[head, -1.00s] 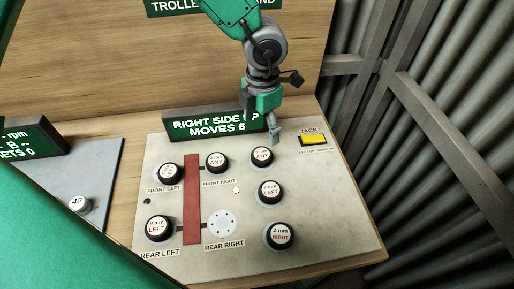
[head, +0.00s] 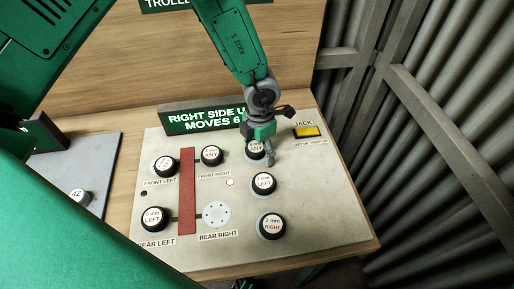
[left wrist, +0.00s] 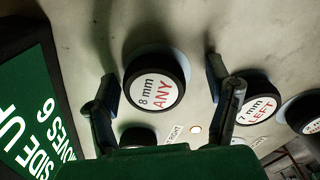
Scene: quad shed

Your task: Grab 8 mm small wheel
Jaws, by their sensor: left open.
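The 8 mm small wheel is a black round wheel with a white face marked "8 mm ANY" (left wrist: 156,92) in the left wrist view. In the head view it is the wheel (head: 254,151) at the board's top, partly hidden behind my left gripper (head: 267,151). My left gripper is open. In the left wrist view its two fingers (left wrist: 166,90) stand on either side of the wheel, apart from it in the picture; their height above the board is hard to judge. My right gripper is not in view.
The "7 mm LEFT" wheel (head: 263,183) and "2 mm RIGHT" wheel (head: 271,227) are nearby. A yellow jack button (head: 306,132) lies right. The sign (head: 205,119) stands behind. A red bar (head: 187,190) separates left and right wheels. The rear right hub (head: 217,214) is bare.

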